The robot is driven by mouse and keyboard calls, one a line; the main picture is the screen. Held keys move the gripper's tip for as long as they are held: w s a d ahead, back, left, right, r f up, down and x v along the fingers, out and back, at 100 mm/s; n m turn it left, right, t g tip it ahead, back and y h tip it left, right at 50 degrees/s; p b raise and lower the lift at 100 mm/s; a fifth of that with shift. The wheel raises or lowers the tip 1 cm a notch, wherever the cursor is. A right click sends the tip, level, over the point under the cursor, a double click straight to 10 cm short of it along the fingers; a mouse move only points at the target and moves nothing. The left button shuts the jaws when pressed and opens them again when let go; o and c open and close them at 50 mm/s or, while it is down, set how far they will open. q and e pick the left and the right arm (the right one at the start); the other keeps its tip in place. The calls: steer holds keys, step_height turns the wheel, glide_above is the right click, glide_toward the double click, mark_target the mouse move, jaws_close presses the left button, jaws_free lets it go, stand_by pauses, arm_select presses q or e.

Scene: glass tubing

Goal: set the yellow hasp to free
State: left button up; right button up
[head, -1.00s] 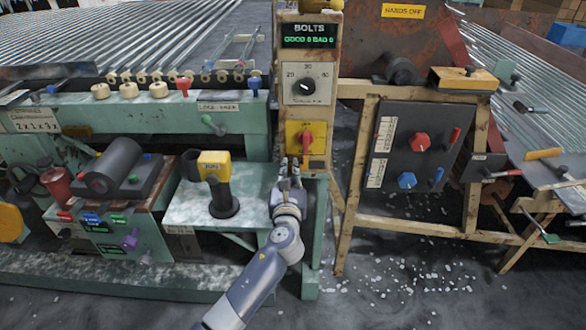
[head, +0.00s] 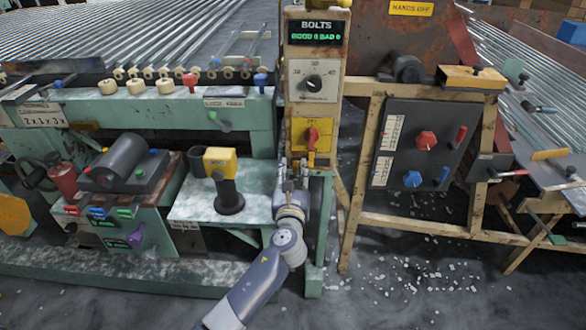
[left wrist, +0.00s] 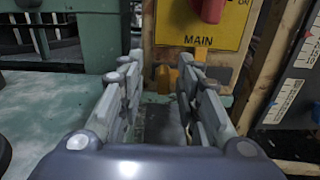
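The yellow hasp (left wrist: 164,77) is a small yellow piece below the yellow MAIN switch plate in the left wrist view. It shows just beyond and between my left fingertips, and its exact position is hard to read. In the head view a small yellow piece (head: 311,159) shows under the plate. The plate (head: 301,142) carries a red switch handle (head: 312,134), also in the left wrist view (left wrist: 210,10). My left gripper (head: 295,163) points at the lower end of the control post; its fingers (left wrist: 157,75) are apart, with nothing clearly gripped. My right gripper is not in view.
The control post (head: 314,70) has a dial and a BOLTS display. A yellow-topped black tool (head: 224,178) stands on the bench left of my gripper. A wooden frame with a dark knob panel (head: 419,150) stands to the right.

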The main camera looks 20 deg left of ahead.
arm_select(q)
steer(key=v, duration=1)
steer(key=shift+s, duration=0.3)
